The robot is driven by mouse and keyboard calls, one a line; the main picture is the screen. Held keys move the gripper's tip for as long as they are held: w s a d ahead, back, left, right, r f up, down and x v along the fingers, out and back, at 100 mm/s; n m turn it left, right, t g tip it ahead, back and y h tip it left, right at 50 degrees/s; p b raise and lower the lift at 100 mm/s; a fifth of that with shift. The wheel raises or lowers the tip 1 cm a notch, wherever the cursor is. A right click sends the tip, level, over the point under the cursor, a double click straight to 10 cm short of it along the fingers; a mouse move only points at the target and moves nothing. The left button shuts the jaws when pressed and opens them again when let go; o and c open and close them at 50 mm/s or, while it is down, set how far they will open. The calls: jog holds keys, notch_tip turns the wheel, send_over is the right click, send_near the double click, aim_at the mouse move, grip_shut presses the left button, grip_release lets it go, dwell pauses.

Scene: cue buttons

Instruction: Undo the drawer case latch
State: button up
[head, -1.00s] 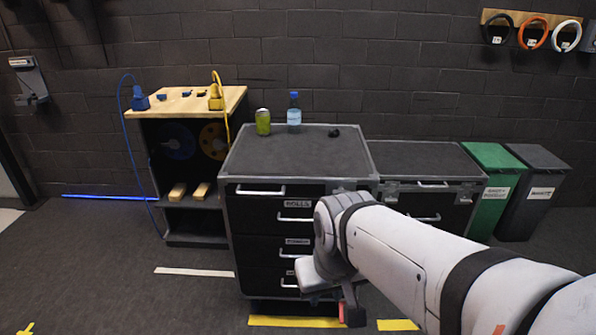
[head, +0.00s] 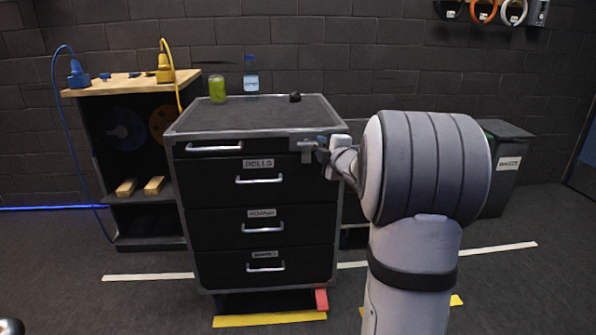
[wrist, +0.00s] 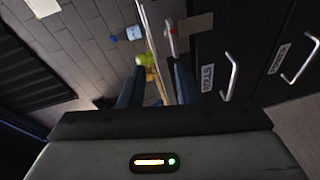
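The drawer case (head: 264,200) is black with grey edges and several labelled, handled drawers, all shut. A small grey latch (head: 307,147) shows at its upper right front, just under the top. My gripper (head: 326,149) is beside the latch at the case's right corner, where contact is hard to tell. In the wrist view my gripper's two dark fingers (wrist: 158,84) stand apart with nothing visibly held between them. The case's top edge runs upward between them, and a small piece with a red tip (wrist: 172,30), seemingly the latch, sits ahead of the fingertips.
A green can (head: 217,90), a blue-capped bottle (head: 251,77) and a small dark object (head: 295,97) stand on the case. A wooden-topped shelf (head: 136,82) with cables is at left. A dark bin (head: 503,165) stands at right behind my arm.

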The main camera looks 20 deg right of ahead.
aim_at(310, 146)
jog(key=w+f+n+b, duration=0.1)
jog(key=w, duration=0.2)
jog(key=w+f+n+y+b, duration=0.1)
jog(key=w, duration=0.2)
jog(key=w+f+n+t+y+b, duration=0.1)
jog(key=w, duration=0.2)
jog(key=shift+d+f, duration=0.15)
jog(key=shift+d, duration=0.2)
grip_shut()
